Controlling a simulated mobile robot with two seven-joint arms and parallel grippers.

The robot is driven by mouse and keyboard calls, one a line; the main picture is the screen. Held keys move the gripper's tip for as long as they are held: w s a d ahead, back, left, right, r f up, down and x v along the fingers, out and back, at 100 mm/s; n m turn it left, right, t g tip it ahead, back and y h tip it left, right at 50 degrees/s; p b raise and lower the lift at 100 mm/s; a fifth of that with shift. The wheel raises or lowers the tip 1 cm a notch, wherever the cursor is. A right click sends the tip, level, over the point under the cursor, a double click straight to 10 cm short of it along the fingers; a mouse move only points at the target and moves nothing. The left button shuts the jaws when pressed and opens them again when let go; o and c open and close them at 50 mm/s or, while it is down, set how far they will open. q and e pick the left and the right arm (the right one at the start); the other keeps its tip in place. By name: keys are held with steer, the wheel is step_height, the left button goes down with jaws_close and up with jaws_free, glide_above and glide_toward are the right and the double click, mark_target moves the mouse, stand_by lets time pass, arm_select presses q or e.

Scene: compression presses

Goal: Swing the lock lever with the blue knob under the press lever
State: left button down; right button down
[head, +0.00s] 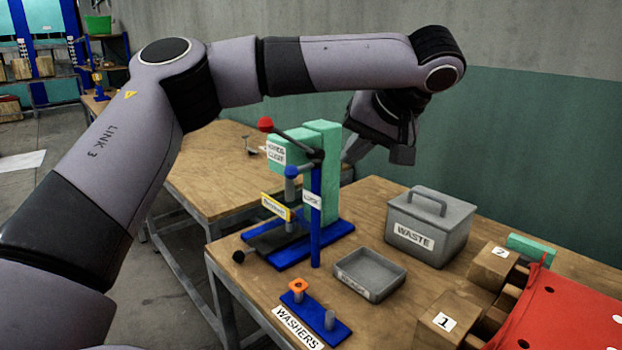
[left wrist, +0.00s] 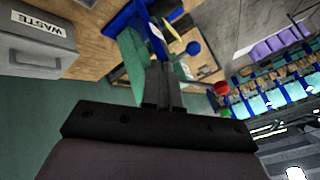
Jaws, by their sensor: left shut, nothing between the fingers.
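The press has a green body (head: 322,165) on a blue base (head: 335,232). Its press lever (head: 292,140) is dark, ends in a red knob (head: 265,124) and points up to the left. A blue knob (head: 291,172) shows below the lever, left of the blue post labelled LOCK (head: 316,215); the lock lever's arm is hard to make out. The blue knob (left wrist: 193,48) and red knob (left wrist: 221,88) also show in the left wrist view. My left gripper (head: 350,152) is behind and right of the press, shut and empty; its fingers (left wrist: 163,75) point toward the green body. My right gripper is out of view.
A grey WASTE bin (head: 430,225) and a shallow grey tray (head: 370,273) stand right of the press. A WASHERS stand (head: 315,315) is in front. Wooden blocks (head: 443,322) and a red panel (head: 570,310) fill the right side. My arm arches above the press.

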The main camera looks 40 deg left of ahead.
mark_target(301, 169)
arm_select(q)
steer(key=s+a+f+b, duration=0.1)
steer(key=a+f, duration=0.4)
steer(key=a, duration=0.3)
steer(key=shift+a+f, duration=0.25)
steer(key=shift+a, duration=0.05)
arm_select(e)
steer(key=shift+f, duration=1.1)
arm_select(q)
steer(key=shift+s+a, duration=0.1)
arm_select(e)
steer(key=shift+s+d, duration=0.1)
